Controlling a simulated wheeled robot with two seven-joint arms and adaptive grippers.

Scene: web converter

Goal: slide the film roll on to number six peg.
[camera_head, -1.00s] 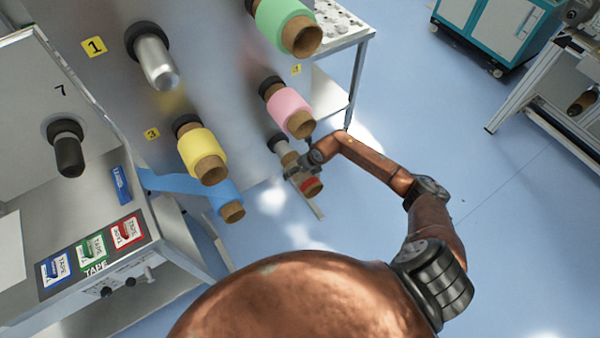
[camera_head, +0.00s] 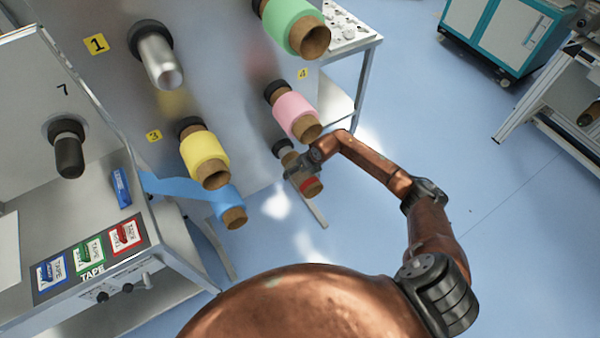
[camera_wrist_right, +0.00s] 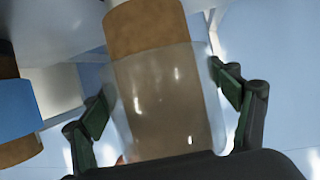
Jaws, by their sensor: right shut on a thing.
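The film roll (camera_wrist_right: 160,95) has clear film on a brown core. It fills the middle of the right wrist view. My right gripper (camera_head: 306,168) is shut around it, with dark fingers on both sides in the wrist view. In the head view, the roll's brown core end (camera_head: 313,188), with a red band, shows below the gripper. The roll lines up with the lower right peg (camera_head: 281,147), whose dark collar shows at the panel. The gripper hides how far the roll sits over it. No number six label is visible. My left gripper is out of view.
A pink roll (camera_head: 295,115) hangs just above my right gripper. A yellow roll (camera_head: 205,158) and a blue roll (camera_head: 229,204) are to the left, and a green roll (camera_head: 288,22) is higher up. Open floor (camera_head: 380,265) lies to the right.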

